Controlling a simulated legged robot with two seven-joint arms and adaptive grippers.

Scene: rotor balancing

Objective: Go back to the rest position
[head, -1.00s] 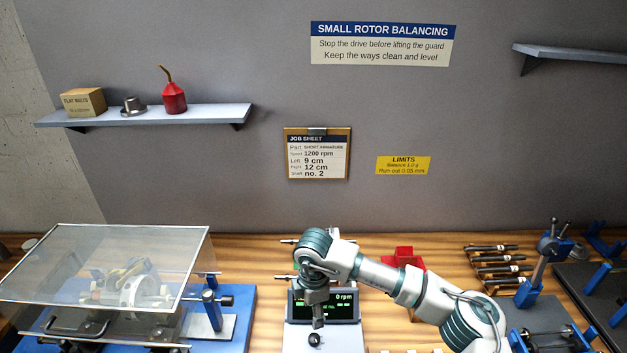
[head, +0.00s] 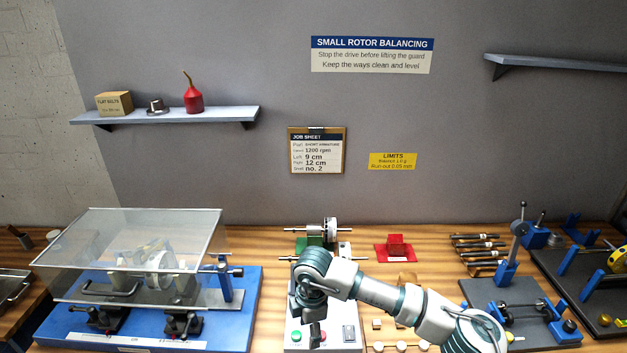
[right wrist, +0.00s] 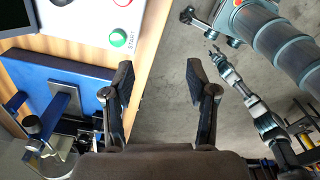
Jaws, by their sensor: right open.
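My right arm comes in from the lower right of the head view, its wrist (head: 312,275) bent downward in front of the control unit (head: 350,312). In the right wrist view my right gripper (right wrist: 158,68) is open, with nothing between its fingers. It points down over the bench's front edge, with floor below.
The balancing machine with a clear guard (head: 130,240) stands on a blue base (head: 245,300) at left. A rotor (head: 330,230) sits on a stand at the back.

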